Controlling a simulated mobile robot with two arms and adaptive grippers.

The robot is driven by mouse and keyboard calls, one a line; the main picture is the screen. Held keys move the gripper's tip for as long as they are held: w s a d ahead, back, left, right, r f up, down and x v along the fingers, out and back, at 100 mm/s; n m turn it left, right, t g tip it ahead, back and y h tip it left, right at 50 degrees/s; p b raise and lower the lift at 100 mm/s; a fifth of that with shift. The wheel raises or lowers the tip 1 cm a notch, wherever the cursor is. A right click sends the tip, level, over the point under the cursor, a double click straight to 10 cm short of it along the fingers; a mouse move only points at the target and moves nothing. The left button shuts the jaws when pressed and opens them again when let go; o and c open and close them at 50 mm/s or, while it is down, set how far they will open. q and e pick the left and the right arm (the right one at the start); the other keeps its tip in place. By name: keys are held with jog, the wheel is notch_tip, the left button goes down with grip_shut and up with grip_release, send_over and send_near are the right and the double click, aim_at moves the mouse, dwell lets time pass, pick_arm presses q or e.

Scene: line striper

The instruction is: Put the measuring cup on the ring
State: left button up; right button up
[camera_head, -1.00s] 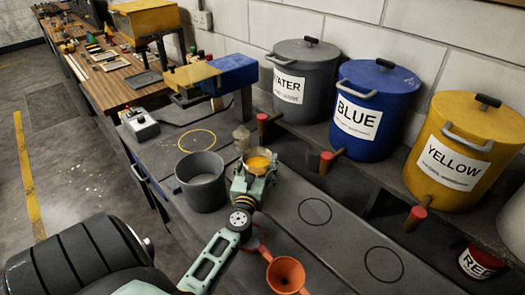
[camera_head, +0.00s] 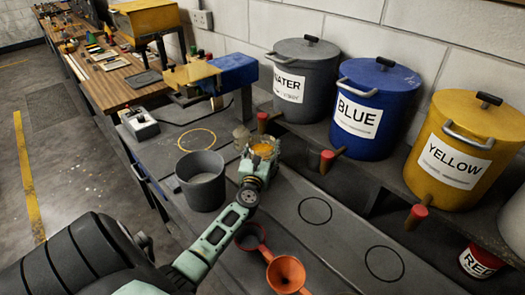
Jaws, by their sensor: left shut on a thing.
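My left gripper (camera_head: 256,168) reaches over the bench and is shut on a small cup with yellow-orange contents, which I take as the measuring cup (camera_head: 263,150). The fingers hide much of the cup's side. A yellow ring (camera_head: 197,131) is marked on the grey bench to the left of the cup, beyond a grey bucket. Two thin black rings are marked on the bench's right side, one nearer the middle (camera_head: 315,222) and one nearer the front (camera_head: 384,278). All three rings look empty. My right gripper is not in view.
The grey bucket (camera_head: 203,188) stands just left of my left gripper. An orange funnel (camera_head: 286,275) and a red ring-shaped holder (camera_head: 262,247) lie in front. Water (camera_head: 300,90), blue (camera_head: 375,118) and yellow (camera_head: 460,155) drums stand behind, with red-ended taps jutting out.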

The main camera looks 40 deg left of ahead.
pick_arm(q)
jog(key=shift+r, duration=0.1)
jog(key=o, duration=1.6)
jog(key=shift+f, duration=0.2)
jog(key=o, duration=0.4)
jog(key=shift+r, duration=0.1)
jog(key=shift+d, duration=0.1)
jog(key=v, duration=0.7)
jog(key=shift+s+d+r, duration=0.1)
jog(key=shift+s, duration=0.1)
